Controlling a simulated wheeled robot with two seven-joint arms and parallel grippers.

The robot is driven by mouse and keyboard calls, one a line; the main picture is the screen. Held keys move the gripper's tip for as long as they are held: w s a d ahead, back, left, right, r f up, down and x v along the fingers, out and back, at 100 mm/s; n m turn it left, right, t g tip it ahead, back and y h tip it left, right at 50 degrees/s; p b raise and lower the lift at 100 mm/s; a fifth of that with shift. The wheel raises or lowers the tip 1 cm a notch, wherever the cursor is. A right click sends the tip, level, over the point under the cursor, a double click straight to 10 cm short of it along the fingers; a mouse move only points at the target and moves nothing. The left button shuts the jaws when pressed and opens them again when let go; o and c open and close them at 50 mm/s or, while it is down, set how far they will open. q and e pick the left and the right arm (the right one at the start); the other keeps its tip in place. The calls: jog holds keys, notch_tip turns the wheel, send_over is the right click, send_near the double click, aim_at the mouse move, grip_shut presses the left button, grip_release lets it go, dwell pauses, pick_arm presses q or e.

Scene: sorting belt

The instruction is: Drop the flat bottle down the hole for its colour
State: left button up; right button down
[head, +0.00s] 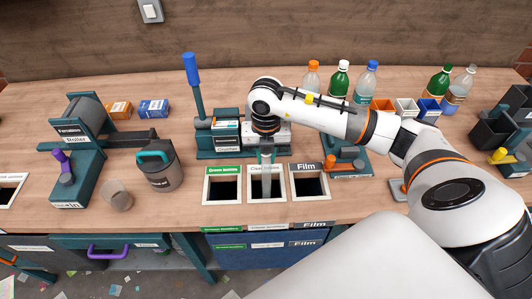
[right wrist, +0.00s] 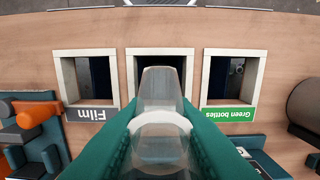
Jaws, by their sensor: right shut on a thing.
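My right gripper (head: 266,148) is shut on a clear, see-through flat bottle (right wrist: 160,88). The bottle hangs down from the fingers over the middle hole (head: 254,186); in the head view it shows as a thin grey strip (head: 266,178). The middle hole's label is partly covered but seems to read clear bottles. The hole labelled green bottles (head: 222,188) is left of it and the hole labelled film (head: 309,186) is right of it. In the right wrist view the bottle covers much of the middle hole; I cannot tell whether its tip is below the rim. My left gripper is not in view.
The crusher (head: 222,142) with its blue-handled lever stands behind the holes. A grey jug (head: 160,168) and a small cup (head: 117,196) stand to the left. Several bottles (head: 340,80) and small coloured boxes (head: 406,106) stand at the back right. The front bench strip is clear.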

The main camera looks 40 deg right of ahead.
jog(key=c, duration=1.1)
grip_release()
jog(key=shift+c, duration=0.2)
jog(key=shift+r, duration=0.1)
notch_tip(320, 180, up, 12)
jog(key=shift+f+b, duration=0.1)
jog(key=shift+b, duration=0.65)
